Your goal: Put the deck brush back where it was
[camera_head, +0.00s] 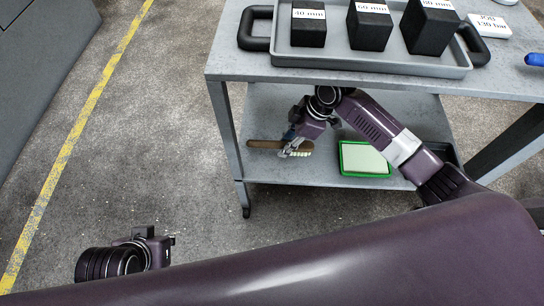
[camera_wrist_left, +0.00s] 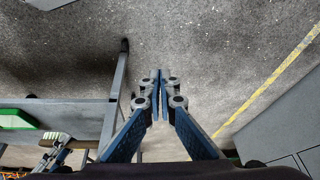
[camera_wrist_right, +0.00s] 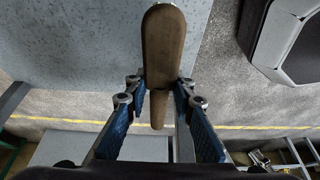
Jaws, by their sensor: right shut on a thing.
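The deck brush (camera_head: 266,144) has a brown wooden back and pale bristles, seen over the left part of the trolley's lower shelf. My right gripper (camera_head: 294,148) is shut on it around its middle. I cannot tell whether the brush touches the shelf. In the right wrist view the brush's wooden back (camera_wrist_right: 162,45) sits between the two fingers (camera_wrist_right: 156,95), and its bristles are hidden. My left gripper (camera_wrist_left: 158,76) is shut and empty, over open floor left of the trolley. The brush also shows at the lower left of the left wrist view (camera_wrist_left: 57,136).
A green-rimmed box with a pale top (camera_head: 364,159) lies on the lower shelf (camera_head: 270,104), right of the brush. The upper shelf (camera_head: 226,62) overhangs it and carries a grey tray (camera_head: 395,64) with black blocks. A trolley leg (camera_head: 226,125) stands left of the brush.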

